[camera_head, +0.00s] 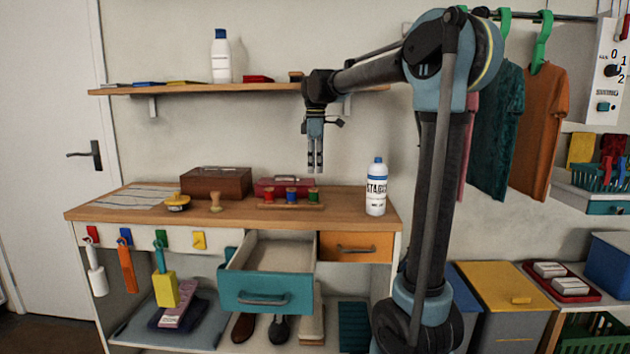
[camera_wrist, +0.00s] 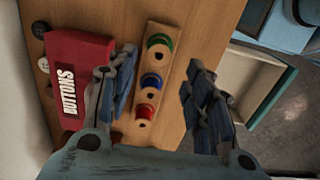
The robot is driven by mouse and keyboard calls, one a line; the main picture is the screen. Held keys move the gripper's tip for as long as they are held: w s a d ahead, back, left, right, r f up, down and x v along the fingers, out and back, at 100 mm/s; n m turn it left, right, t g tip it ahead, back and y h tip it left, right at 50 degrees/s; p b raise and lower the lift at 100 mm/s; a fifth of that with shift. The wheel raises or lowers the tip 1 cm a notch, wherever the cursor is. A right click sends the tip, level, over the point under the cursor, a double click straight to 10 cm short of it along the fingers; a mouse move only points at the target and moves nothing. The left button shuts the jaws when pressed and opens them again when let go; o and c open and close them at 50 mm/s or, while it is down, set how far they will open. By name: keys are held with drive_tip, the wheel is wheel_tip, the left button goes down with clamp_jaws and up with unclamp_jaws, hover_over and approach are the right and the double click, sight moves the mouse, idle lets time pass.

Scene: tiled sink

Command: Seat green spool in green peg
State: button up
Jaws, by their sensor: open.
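The green spool (camera_head: 313,195) stands at the right end of a wooden rack on the bench top, beside a blue spool (camera_head: 291,194) and a red spool (camera_head: 268,196). In the wrist view the green spool (camera_wrist: 159,42) is at the top end of the rack (camera_wrist: 174,72). I cannot make out a green peg or tell whether the green spool sits on one. My gripper (camera_head: 315,170) points down above the rack's right end, open and empty. In the wrist view my gripper (camera_wrist: 161,62) has its fingers apart, with the rack below and between them.
A red buttons box (camera_wrist: 80,75) lies close beside the rack, and a brown wooden box (camera_head: 216,184) stands left of it. A white bottle (camera_head: 376,190) stands to the right. A teal-fronted drawer (camera_head: 266,288) is pulled open below the bench top. A shelf (camera_head: 240,88) runs above.

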drive_tip(key=shift+r, duration=1.35)
drive_tip(key=s+d+f+m+t, duration=0.1)
drive_tip(key=s+d+f+m, duration=0.35)
drive_tip(key=s+d, duration=0.3)
drive_tip(key=s+d+f+m, duration=0.4)
drive_tip(key=s+d+f, duration=0.2)
drive_tip(key=s, duration=0.2)
drive_tip(key=s+d+f+m, duration=0.3)
drive_tip(key=s+f+m, duration=0.1)
drive_tip(key=s+f, duration=0.4)
drive_tip(key=s+d+f+m+t, duration=0.1)
drive_tip(key=s+d+f+m, duration=0.3)
drive_tip(key=s+f, duration=0.4)
wheel_tip(320, 180, down, 4)
drive_tip(key=shift+s+r+m, duration=0.15)
drive_tip(key=shift+r+m, duration=0.05)
drive_tip(key=shift+m, duration=0.25)
drive_tip(key=shift+d, duration=0.1)
drive_tip(key=shift+w+f, duration=0.2)
drive_tip(key=shift+w, duration=0.25)
